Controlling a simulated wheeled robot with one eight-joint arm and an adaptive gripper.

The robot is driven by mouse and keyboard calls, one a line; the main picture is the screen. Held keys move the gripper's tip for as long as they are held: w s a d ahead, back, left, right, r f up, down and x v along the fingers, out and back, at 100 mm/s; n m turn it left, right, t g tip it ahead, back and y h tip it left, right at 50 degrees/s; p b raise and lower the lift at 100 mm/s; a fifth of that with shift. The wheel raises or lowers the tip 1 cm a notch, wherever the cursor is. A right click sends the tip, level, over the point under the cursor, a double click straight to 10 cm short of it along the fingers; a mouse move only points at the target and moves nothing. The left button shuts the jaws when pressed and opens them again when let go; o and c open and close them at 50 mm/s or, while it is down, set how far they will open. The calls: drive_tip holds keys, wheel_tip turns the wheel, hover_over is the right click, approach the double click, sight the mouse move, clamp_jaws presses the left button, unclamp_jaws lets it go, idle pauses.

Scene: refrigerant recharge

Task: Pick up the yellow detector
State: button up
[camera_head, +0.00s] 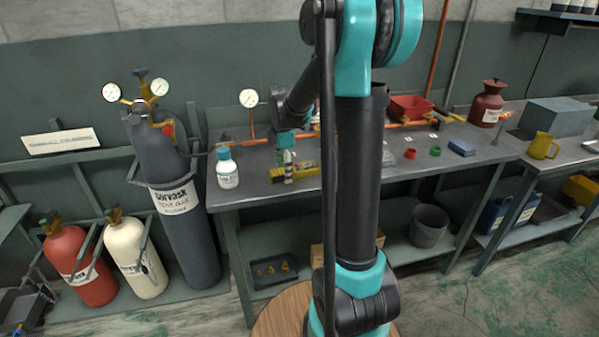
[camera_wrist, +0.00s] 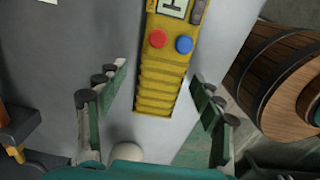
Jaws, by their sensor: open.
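The yellow detector (camera_wrist: 160,75) lies on the grey workbench (camera_wrist: 80,45) in the wrist view. It has a small display at its top edge, a red and a blue button, and a ribbed lower body. My gripper (camera_wrist: 158,88) is open, with one finger on each side of the ribbed part; contact cannot be told. In the head view the yellow detector (camera_head: 305,168) shows partly behind my gripper (camera_head: 287,170), near the front left of the bench. My arm hides part of the bench there.
A white bottle with a blue cap (camera_head: 227,168) stands left of my gripper. A gauge (camera_head: 249,98) stands behind it. Red and green rings (camera_head: 410,153) lie to the right. A wooden barrel (camera_wrist: 275,75) stands beside the bench's front edge.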

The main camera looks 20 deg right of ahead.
drive_tip(key=c, duration=1.2)
drive_tip(key=shift+o, duration=0.2)
wheel_tip(320, 180, up, 25)
idle(0.5)
